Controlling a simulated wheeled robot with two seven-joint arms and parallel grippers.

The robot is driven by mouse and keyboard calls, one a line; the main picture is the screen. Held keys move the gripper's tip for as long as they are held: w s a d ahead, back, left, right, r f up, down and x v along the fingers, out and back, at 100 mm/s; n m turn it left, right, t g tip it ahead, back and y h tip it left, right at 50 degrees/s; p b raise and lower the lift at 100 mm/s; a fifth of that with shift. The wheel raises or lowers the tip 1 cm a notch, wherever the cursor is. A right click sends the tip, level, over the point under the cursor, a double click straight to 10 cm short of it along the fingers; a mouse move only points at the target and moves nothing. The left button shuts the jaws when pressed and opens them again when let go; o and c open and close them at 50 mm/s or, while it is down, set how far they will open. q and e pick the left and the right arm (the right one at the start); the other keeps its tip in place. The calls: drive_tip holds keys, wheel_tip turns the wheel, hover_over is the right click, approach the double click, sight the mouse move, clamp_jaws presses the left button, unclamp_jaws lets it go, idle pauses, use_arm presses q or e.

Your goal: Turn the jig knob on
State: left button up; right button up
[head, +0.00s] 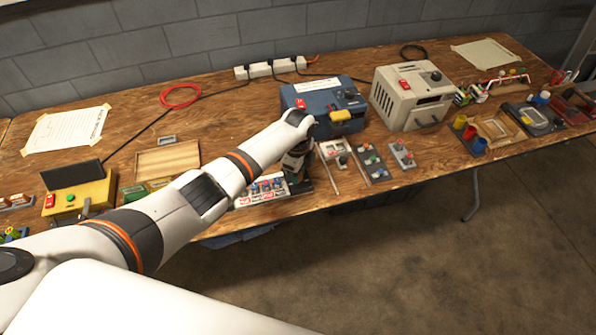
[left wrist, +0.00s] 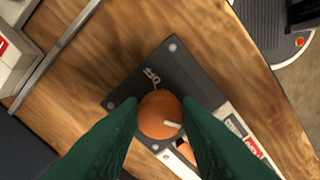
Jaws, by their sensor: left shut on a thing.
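The jig knob (left wrist: 158,113) is round and orange with a short white mark. It stands on a dark plate (left wrist: 170,62) with screws at its corners and small white lettering that I cannot read surely. The white mark points to the lower right in the left wrist view. My left gripper (left wrist: 161,118) has its two dark green fingers on either side of the knob, shut on it. In the head view the left gripper (head: 296,164) is over the jig at the table's front, and the arm and hand hide the knob there. My right gripper is not in view.
A blue box (head: 325,97) stands just behind the gripper, with a beige box (head: 413,97) to its right. Small switch panels (head: 369,160) lie close on the right. A white panel (head: 262,190) with several knobs lies close on the left. The wooden table's (head: 225,120) front edge is near.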

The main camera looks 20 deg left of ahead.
use_arm(q)
drive_tip(key=o, duration=1)
drive_tip(key=shift+c, duration=0.2)
wheel_tip(320, 180, up, 12)
